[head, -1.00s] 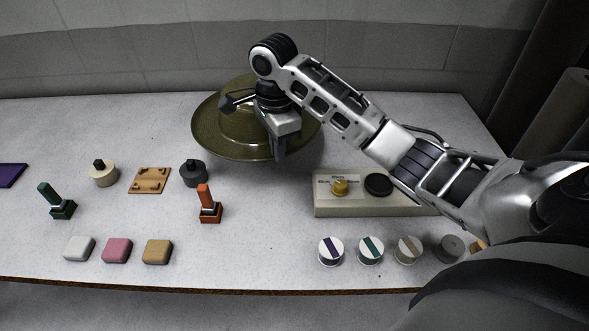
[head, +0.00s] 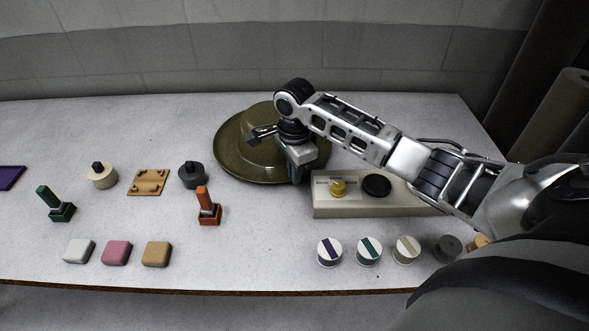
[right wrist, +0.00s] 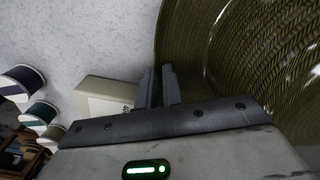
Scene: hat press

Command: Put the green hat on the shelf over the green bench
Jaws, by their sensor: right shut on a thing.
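The olive-green hat (head: 233,150), with a wide brim and round crown, is at the back middle of the table, low over or on its top. I cannot tell whether it touches. My right gripper (head: 297,176) is shut on the near right part of its brim, and my gripper and wrist cover part of the crown. In the right wrist view the fingers (right wrist: 158,88) meet the brim's edge, and the woven hat (right wrist: 240,60) fills the right side. My left gripper, a shelf and a green bench are not in view.
A beige box (head: 350,207) with a yellow knob and a black disc stands right of the hat. Several striped round pieces (head: 369,250) are along the front. Green (head: 55,205) and orange (head: 208,207) stamps, small blocks (head: 117,252) and a dark round weight (head: 193,175) are left.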

